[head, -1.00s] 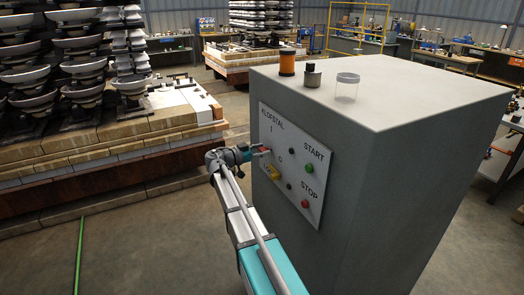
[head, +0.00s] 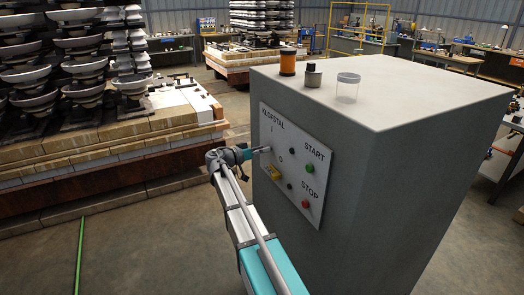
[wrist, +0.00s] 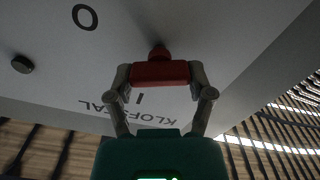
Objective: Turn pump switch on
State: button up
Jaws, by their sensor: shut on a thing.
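The grey control box (head: 410,170) has a pale panel (head: 310,214) marked KLOFSTAL, I, O, START and STOP. My gripper (head: 264,150) is at the panel's upper left, by the I mark. In the wrist view my gripper (wrist: 160,76) is shut on a red switch handle (wrist: 160,73), one finger at each end. The handle lies across the picture, between the I and the panel's O mark. A short red knob behind it meets the panel. In the head view the handle is hard to make out at the fingertips.
A green START button (head: 310,169), a red STOP button (head: 306,204) and a yellow part (head: 273,173) are on the panel. An orange jar (head: 287,62), a dark-capped container (head: 313,74) and a clear cup (head: 348,87) stand on the box. Insulator stacks (head: 80,60) stand left.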

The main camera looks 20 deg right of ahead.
jog(key=n, duration=0.6)
jog(key=shift+w+f+n, duration=0.1)
jog(key=shift+w+n, duration=0.05)
jog(key=shift+n, duration=0.15)
jog(key=n, duration=0.6)
jog(key=shift+f+n, duration=0.15)
jog(key=shift+n, duration=0.25)
jog(key=o, duration=1.1)
jog(key=shift+a, duration=0.1)
jog(key=a, duration=1.1)
jog(key=shift+a, duration=0.4)
jog(key=shift+s+f, duration=0.1)
jog(key=shift+s, duration=0.15)
